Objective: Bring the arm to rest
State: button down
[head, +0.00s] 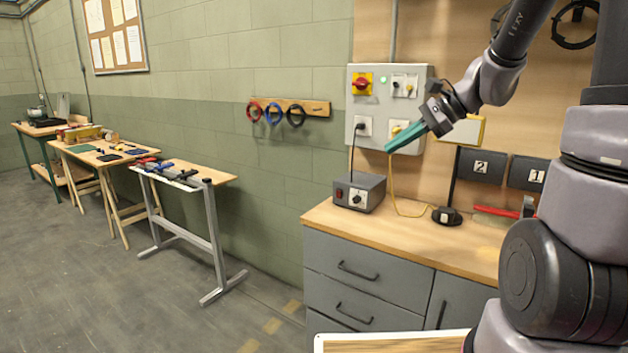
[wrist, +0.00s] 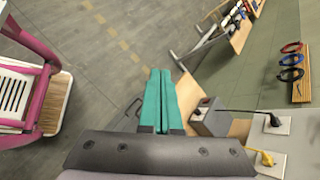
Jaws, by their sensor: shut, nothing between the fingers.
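My gripper (head: 391,148) is raised in front of the wall panel in the head view, above the wooden counter. Its teal fingers point down and to the left. In the wrist view the two fingers of my gripper (wrist: 160,72) lie side by side, shut, with nothing held. My arm comes down from the upper right in the head view and is bent, with the gripper clear of the counter.
The counter (head: 330,217) bears a grey power box (head: 360,194) and a black device (head: 447,216) on a yellow cable. A switch panel (head: 380,78) is behind the gripper. A workbench (head: 215,181) stands left; the floor (head: 110,285) is open.

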jog(key=s+d+r+n+t+h, duration=0.1)
jog(key=s+d+r+n+h, duration=0.2)
jog(key=s, duration=0.5)
jog(key=s+d+r+n+t+h, duration=0.2)
jog(key=s+d+r+n+h, duration=0.1)
jog(key=s+n, duration=0.4)
notch_tip(320, 180, up, 3)
jog(key=shift+s+f+n+t+h, duration=0.2)
jog(key=shift+s+n+t+h, duration=0.25)
jog(key=shift+h, duration=0.35)
jog(key=shift+w, duration=0.1)
